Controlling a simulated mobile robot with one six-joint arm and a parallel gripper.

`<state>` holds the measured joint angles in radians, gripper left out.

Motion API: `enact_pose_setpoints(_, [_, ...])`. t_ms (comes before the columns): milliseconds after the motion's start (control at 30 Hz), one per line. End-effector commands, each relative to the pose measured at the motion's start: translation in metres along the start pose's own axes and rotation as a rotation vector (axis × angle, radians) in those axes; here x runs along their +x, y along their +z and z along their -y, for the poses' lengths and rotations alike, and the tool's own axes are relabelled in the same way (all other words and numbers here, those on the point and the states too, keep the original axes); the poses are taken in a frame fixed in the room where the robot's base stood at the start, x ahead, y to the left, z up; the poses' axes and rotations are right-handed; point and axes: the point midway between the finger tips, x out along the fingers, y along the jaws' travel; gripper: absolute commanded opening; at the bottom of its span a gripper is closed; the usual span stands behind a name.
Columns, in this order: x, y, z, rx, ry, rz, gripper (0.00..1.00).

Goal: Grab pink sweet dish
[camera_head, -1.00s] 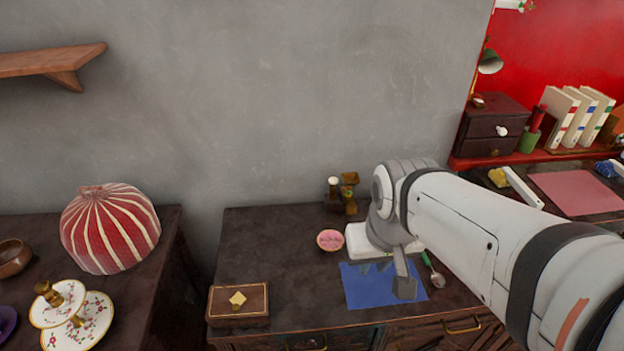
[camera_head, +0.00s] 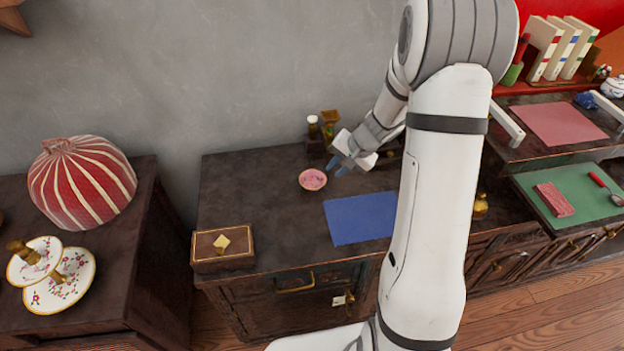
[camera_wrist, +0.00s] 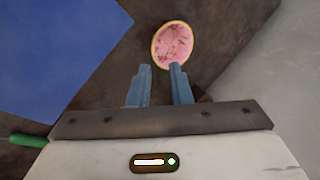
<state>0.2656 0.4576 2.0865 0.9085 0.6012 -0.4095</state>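The pink sweet dish (camera_head: 312,179) is a small round dish with a pale rim on the dark cabinet top, left of the blue mat. It also shows in the wrist view (camera_wrist: 173,45), just beyond my fingertips. My gripper (camera_head: 340,166) is right beside the dish, to its right in the head view. In the wrist view my gripper (camera_wrist: 160,68) has two blue-grey fingers apart with nothing between them. The gap between the fingers points toward the near edge of the dish. I cannot tell whether a fingertip touches it.
A blue mat (camera_head: 361,218) lies right of the dish. A brown box (camera_head: 223,247) stands at the front left of the cabinet. Small jars on a stand (camera_head: 318,136) are behind the dish. The cabinet top between box and dish is clear.

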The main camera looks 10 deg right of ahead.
Motion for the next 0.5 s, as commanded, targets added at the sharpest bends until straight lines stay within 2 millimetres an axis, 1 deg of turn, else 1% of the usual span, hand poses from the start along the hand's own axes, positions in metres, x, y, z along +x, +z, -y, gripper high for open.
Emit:
enact_pose_setpoints(33, [0.007,-0.005,-0.004,0.016,-0.002,-0.003,0.18])
enact_pose_setpoints(133, [0.016,-0.009,-0.008,0.033,-0.006,-0.006,0.18])
enact_pose_setpoints(367, [0.042,-0.009,-0.009,0.034,-0.007,-0.006,0.18])
enact_pose_setpoints(500, [0.061,-0.007,-0.01,0.034,-0.006,-0.005,0.18])
